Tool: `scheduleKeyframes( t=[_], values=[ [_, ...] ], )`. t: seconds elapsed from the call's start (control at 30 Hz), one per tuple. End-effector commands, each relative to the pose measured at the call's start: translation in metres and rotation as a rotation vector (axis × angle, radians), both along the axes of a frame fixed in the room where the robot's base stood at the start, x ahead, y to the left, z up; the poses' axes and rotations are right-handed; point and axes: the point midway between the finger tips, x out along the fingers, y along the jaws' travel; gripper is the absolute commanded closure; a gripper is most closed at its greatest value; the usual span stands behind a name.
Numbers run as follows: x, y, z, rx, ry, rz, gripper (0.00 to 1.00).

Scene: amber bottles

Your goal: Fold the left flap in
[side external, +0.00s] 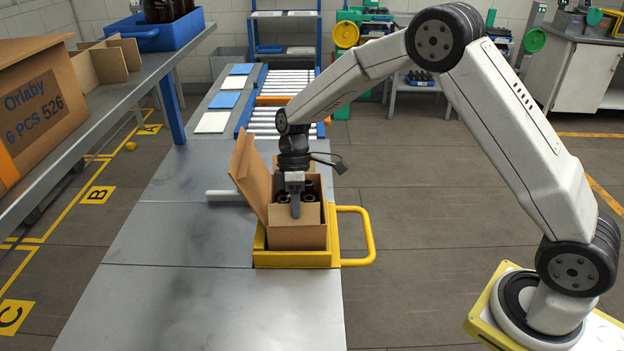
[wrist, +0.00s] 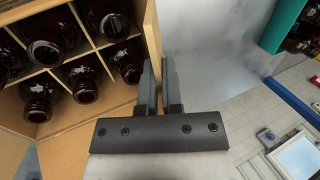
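An open cardboard box (side external: 296,237) stands in a yellow holder (side external: 292,259) on the grey bench. Its left flap (side external: 250,172) stands up and leans outward to the left. Dark amber bottles (side external: 308,194) sit inside the box. In the wrist view several bottles (wrist: 80,81) show between cardboard dividers (wrist: 97,38). My gripper (side external: 295,213) points down at the box opening, right of the left flap.
The yellow holder has a handle (side external: 369,236) on its right. A light bar (side external: 226,196) lies left of the box. A shelf at left carries a large carton (side external: 40,108) and a blue crate (side external: 165,33). A roller conveyor (side external: 282,88) lies behind. The front bench is clear.

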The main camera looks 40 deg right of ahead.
Motion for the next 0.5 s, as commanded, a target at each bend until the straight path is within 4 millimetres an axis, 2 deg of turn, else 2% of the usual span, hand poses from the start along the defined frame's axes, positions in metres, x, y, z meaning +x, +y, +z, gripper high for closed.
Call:
scheduleKeyframes(
  t=[0.5],
  values=[
    [0.0029, -0.0027, -0.0012, 0.045, 0.047, -0.002, 1.0]
  ],
)
